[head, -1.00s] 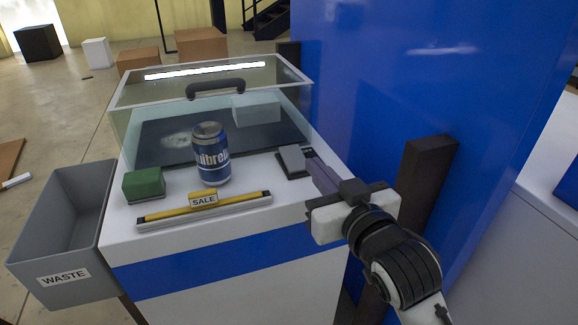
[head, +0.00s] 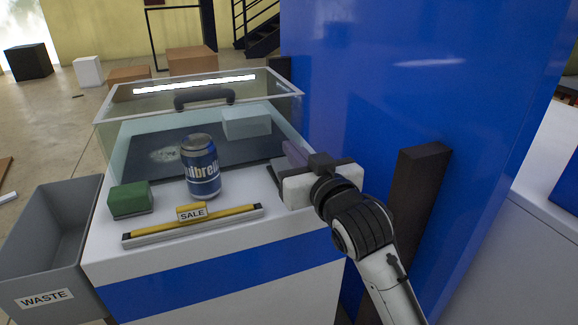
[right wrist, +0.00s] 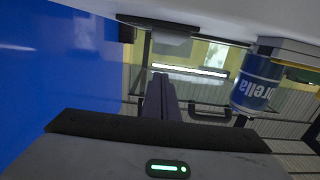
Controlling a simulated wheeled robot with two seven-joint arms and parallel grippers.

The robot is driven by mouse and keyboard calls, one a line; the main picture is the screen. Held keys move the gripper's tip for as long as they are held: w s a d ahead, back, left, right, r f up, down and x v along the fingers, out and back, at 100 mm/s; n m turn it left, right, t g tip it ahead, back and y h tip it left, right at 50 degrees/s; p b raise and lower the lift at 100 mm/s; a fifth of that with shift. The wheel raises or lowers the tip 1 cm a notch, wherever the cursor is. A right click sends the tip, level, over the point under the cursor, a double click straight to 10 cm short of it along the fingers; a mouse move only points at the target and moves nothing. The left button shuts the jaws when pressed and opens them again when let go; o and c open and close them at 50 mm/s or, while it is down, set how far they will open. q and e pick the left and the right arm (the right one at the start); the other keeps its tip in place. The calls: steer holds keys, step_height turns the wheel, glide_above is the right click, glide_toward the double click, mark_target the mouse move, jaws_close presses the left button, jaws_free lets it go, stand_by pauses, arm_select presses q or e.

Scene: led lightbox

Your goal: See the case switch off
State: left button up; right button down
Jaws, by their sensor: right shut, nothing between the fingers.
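The case (head: 190,262) is a white counter with a glass lid, and its light strip (head: 196,84) is lit white. A switch with a grey rocker on a dark base (head: 272,178) sits on the counter's right side, partly hidden by my right gripper in the head view. It also appears near the top of the right wrist view (right wrist: 172,44). My right gripper (head: 290,151) is shut and empty, its fingers right beside or above the switch. I cannot tell whether they touch it. The fingers also show in the right wrist view (right wrist: 160,82). My left gripper is out of view.
A blue can (head: 202,170), a green block (head: 131,200) and a yellow strip with a SALE tag (head: 236,211) are on the counter. A grey WASTE bin (head: 30,275) hangs at left. A blue wall (head: 400,95) and dark post (head: 412,195) stand at right.

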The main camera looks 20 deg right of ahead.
steer(key=shift+w+f, duration=0.1)
steer(key=shift+w, duration=0.95)
step_height(320, 180, down, 3)
steer(key=shift+b, duration=0.7)
steer(key=shift+w+f, duration=0.15)
steer(key=shift+f, duration=0.25)
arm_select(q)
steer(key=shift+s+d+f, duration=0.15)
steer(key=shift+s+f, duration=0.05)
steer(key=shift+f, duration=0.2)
arm_select(e)
steer(key=shift+a, duration=0.1)
